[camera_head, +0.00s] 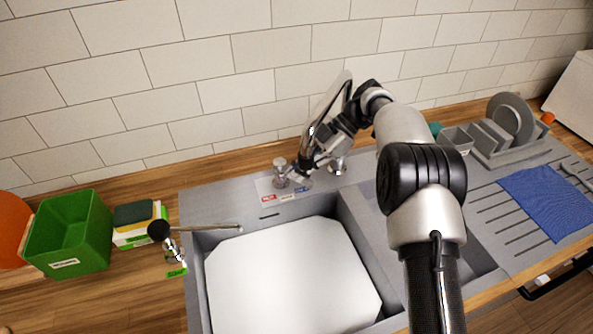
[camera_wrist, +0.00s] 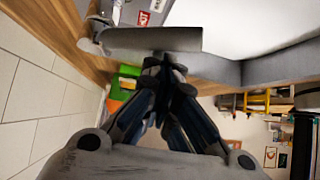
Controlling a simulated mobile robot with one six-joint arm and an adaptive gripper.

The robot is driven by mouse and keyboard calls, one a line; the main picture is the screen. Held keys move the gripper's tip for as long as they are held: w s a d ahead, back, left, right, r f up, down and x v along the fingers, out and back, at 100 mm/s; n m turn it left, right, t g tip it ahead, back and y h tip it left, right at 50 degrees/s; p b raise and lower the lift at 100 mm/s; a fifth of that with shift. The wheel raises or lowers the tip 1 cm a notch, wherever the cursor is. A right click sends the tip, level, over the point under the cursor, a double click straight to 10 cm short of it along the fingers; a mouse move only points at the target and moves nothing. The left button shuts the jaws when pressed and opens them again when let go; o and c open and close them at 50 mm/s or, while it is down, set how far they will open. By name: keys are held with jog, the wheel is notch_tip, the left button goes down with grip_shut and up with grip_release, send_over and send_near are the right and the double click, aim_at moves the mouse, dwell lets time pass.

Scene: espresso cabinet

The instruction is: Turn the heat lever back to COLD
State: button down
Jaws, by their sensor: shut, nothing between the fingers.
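The chrome heat lever (camera_head: 280,170) stands on a pale plate at the back of the sink. A red label (camera_head: 267,198) lies at the plate's left and a blue label (camera_head: 302,190) at its right. My gripper (camera_head: 307,167) is low, just right of the lever's post, and covers part of it. In the wrist view my gripper (camera_wrist: 165,68) is shut with its fingertips together and empty. A grey bar (camera_wrist: 150,38), apparently the lever's arm, crosses just beyond the fingertips. I cannot tell whether they touch it or its exact angle.
The sink basin (camera_head: 290,275) holds a large white surface. A green bin (camera_head: 68,235) and a sponge (camera_head: 133,213) stand at left. A dish rack (camera_head: 500,140) and blue cloth (camera_head: 545,200) lie at right.

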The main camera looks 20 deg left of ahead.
jog(key=shift+w+d, duration=0.25)
jog(key=shift+w, duration=0.4)
dwell(0.4)
